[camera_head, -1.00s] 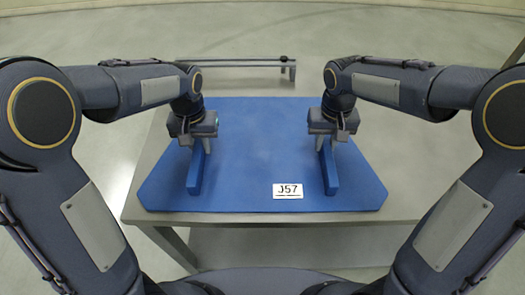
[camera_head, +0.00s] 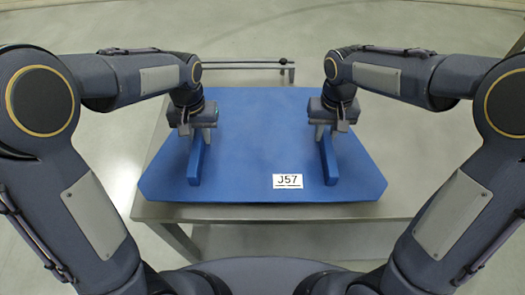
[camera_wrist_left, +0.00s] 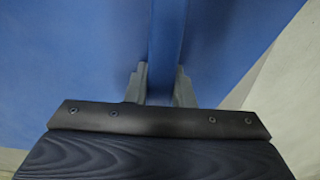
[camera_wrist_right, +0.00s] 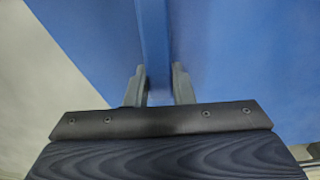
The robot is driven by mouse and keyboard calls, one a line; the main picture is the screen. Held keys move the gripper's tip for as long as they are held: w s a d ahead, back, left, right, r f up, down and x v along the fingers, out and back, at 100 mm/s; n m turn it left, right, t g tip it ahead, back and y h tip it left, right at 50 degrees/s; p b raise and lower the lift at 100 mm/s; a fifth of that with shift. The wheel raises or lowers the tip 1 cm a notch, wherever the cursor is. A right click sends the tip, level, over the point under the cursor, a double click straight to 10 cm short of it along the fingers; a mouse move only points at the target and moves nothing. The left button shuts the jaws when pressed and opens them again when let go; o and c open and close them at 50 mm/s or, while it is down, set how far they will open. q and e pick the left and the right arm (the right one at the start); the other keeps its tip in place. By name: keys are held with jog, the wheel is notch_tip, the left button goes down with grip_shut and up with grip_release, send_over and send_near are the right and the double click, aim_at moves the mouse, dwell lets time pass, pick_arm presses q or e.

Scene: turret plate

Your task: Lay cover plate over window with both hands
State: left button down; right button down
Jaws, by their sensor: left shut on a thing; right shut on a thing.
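The blue cover plate (camera_head: 255,140) has cut front corners, two upright blue handle bars and a white label reading J57 (camera_head: 288,181). It appears level over the grey table. I cannot tell the gap under it. My left gripper (camera_head: 196,134) is shut on the left handle bar (camera_head: 195,165); the bar also shows between its fingers in the left wrist view (camera_wrist_left: 165,40). My right gripper (camera_head: 325,132) is shut on the right handle bar (camera_head: 329,163), also seen in the right wrist view (camera_wrist_right: 154,40). No window shows; whatever lies under the plate is hidden.
The grey table (camera_head: 290,212) shows in front of the plate and at its sides. A low grey rail (camera_head: 245,65) with a dark knob (camera_head: 284,61) stands behind the plate. Open floor lies beyond.

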dwell(0.4)
